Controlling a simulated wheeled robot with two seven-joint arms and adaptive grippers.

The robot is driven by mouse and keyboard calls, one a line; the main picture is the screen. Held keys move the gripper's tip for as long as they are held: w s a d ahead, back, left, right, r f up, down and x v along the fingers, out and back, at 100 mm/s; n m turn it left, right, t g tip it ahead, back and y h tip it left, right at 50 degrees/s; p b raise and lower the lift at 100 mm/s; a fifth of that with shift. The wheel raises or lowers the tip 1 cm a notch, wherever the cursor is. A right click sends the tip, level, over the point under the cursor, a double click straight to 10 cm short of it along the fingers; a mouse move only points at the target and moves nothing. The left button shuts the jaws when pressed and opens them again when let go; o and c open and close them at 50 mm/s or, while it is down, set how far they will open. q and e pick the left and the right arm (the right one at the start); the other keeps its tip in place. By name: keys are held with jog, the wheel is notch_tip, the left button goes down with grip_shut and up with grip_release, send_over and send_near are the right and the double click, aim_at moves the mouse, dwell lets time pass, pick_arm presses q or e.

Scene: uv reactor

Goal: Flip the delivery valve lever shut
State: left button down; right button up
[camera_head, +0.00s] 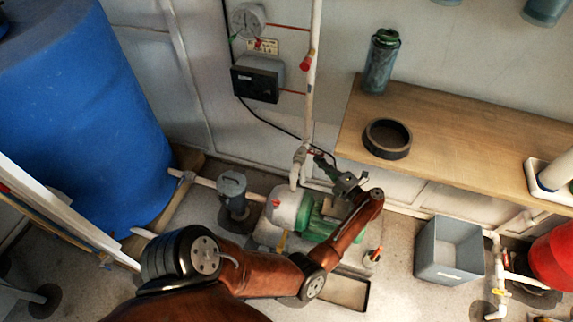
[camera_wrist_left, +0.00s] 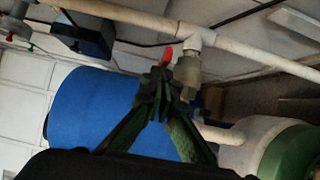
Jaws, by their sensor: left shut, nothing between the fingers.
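The delivery valve (camera_head: 300,154) is a grey fitting on the white upright pipe beside the pump. It also shows in the left wrist view (camera_wrist_left: 187,71). Its red lever (camera_wrist_left: 167,56) stands out beside the fitting, just beyond my fingertips in that view. My left gripper (camera_head: 323,162) reaches in from the right over the pump, with its tips close to the valve. In the left wrist view its dark green fingers (camera_wrist_left: 158,80) are shut and empty, partly covering the valve. I cannot tell whether they touch the lever. My right gripper is not in view.
The green and white pump (camera_head: 288,209) sits under my left arm. A large blue tank (camera_head: 85,125) stands left. A gauge (camera_head: 248,20) and a black box (camera_head: 256,82) hang on the wall. A wooden shelf (camera_head: 460,125) is right; a grey bin (camera_head: 449,249) stands below it.

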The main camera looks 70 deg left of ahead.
pick_arm(q)
jog(key=shift+w+a+r, duration=0.25)
jog(key=shift+w+r, duration=0.15)
jog(key=shift+w, duration=0.1)
jog(key=v, duration=1.2)
jog(key=shift+s+f+p, duration=0.35)
jog(key=shift+s+f, duration=0.05)
jog(key=shift+s, duration=0.05)
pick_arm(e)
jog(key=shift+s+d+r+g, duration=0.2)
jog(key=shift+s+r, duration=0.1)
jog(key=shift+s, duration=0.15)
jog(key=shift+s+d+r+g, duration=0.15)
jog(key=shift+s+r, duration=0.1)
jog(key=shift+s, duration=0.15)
